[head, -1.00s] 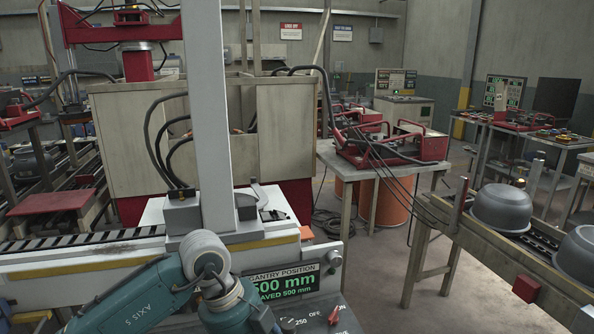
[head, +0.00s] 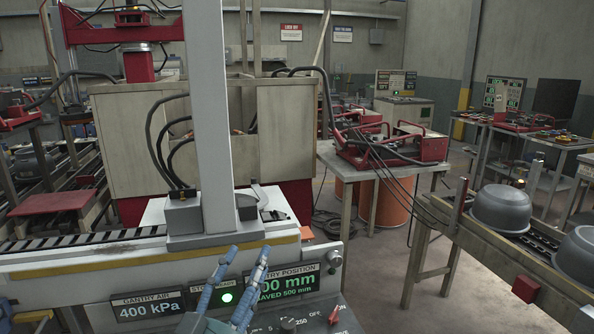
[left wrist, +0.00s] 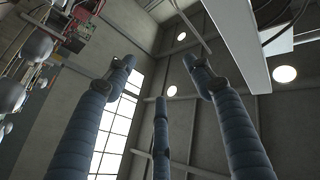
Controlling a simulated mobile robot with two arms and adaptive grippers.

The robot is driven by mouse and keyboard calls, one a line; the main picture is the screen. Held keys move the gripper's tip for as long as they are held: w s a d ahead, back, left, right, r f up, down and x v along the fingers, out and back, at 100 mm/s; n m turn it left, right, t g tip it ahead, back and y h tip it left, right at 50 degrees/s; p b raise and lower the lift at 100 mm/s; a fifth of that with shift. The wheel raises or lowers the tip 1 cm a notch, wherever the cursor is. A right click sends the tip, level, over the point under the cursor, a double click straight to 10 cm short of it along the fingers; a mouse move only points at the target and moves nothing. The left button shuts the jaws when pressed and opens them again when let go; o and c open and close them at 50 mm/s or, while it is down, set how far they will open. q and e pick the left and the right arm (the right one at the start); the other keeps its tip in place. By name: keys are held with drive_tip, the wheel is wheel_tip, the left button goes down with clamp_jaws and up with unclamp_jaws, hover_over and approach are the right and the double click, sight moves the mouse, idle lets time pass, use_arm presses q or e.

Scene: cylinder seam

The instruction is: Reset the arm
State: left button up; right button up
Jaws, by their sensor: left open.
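My left gripper (head: 250,249) is at the bottom middle of the head view, in front of the gantry control panel (head: 155,293). Its blue-grey ribbed fingers point up and are spread apart. In the left wrist view the open gripper (left wrist: 160,68) shows three fingers with nothing held between them. Behind them are the ceiling, its lamps and a window. The fingers partly cover the gantry position display (head: 285,283). My right gripper is not in view.
A grey upright column (head: 208,130) stands on the gantry rail just behind the panel. A red selector knob (head: 334,314) sits at the panel's right. Metal pots (head: 500,207) stand on the conveyor at right.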

use_arm(q)
drive_tip(key=s+a+f+n+g+y, duration=0.2)
drive_tip(key=s+a+f+g, duration=0.15)
drive_tip(key=f, duration=0.45)
drive_tip(key=s+a+f+n+g+y, duration=0.1)
drive_tip(key=s+a+f+g+y, duration=0.1)
drive_tip(key=a+f, duration=0.35)
drive_tip(key=s+a+f+n+g+y, duration=0.2)
drive_tip(key=f+g+y, duration=0.1)
drive_tip(key=f, duration=0.6)
drive_tip(key=s+f+m+g+h, duration=0.1)
drive_tip(key=s+f+g, duration=0.3)
drive_tip(key=s+f, duration=0.5)
drive_tip(key=s+f+g, duration=0.5)
drive_tip(key=s, duration=0.8)
wheel_tip(320, 180, down, 26)
drive_tip(key=s+g, duration=0.1)
drive_tip(key=s, duration=0.1)
drive_tip(key=s+a+f, duration=0.2)
drive_tip(key=s+f, duration=0.6)
drive_tip(key=s+a+f+g, duration=0.1)
drive_tip(key=s+a+f, duration=0.1)
drive_tip(key=s+f, duration=0.6)
drive_tip(key=shift+s, duration=0.45)
drive_tip(key=shift+d+f, duration=0.1)
